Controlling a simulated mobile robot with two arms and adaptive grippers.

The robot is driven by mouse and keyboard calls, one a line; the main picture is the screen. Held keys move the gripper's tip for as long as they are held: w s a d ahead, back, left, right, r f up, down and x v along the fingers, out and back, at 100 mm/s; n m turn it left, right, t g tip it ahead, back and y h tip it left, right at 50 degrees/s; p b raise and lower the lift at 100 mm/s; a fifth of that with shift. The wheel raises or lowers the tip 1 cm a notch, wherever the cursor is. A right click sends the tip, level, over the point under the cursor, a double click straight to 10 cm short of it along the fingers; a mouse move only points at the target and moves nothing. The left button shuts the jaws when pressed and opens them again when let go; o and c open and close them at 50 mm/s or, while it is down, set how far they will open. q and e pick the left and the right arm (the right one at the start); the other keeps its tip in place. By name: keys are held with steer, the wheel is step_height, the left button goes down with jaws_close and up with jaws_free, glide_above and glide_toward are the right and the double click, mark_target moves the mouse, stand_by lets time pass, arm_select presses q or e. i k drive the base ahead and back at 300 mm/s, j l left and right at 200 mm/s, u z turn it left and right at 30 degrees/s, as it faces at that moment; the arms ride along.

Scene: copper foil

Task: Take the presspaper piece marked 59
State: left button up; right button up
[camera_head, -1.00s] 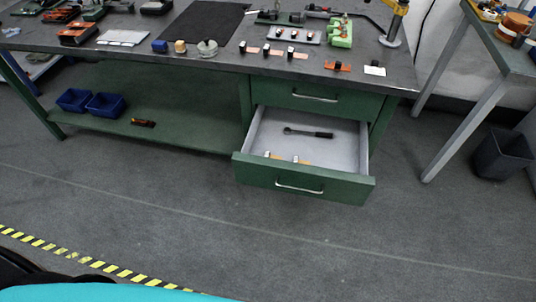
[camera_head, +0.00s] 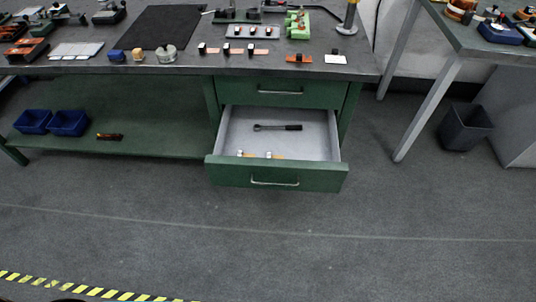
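No marking 59 can be read on anything in view, so I cannot tell which thing is the presspaper piece. A flat white piece (camera_head: 335,59) with a small black block on it lies near the right end of the green workbench's dark top (camera_head: 190,66). An orange piece (camera_head: 299,58) with a black block lies to its left. Several copper-coloured strips (camera_head: 228,51) with small blocks lie further left. The lower drawer (camera_head: 278,174) is open, with a dark wrench-like tool (camera_head: 278,127) and small pale and tan pieces (camera_head: 269,155) inside. Neither gripper is in view.
Two blue bins (camera_head: 68,123) and a small orange-brown object (camera_head: 109,136) are on the lower shelf. A dark waste bin (camera_head: 466,127) stands under a second table (camera_head: 490,42) at right. The open drawer juts over the floor (camera_head: 270,250), which is clear in front.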

mark_target(269, 155)
steer(key=j+z, duration=0.15)
steer(key=z, duration=1.35)
steer(key=k+j, duration=0.2)
steer(key=j, duration=0.15)
steer(key=k+j+z, duration=0.1)
steer(key=j, duration=0.2)
steer(key=k+j, duration=0.25)
steer(key=j+z, duration=0.05)
steer(key=j, duration=0.05)
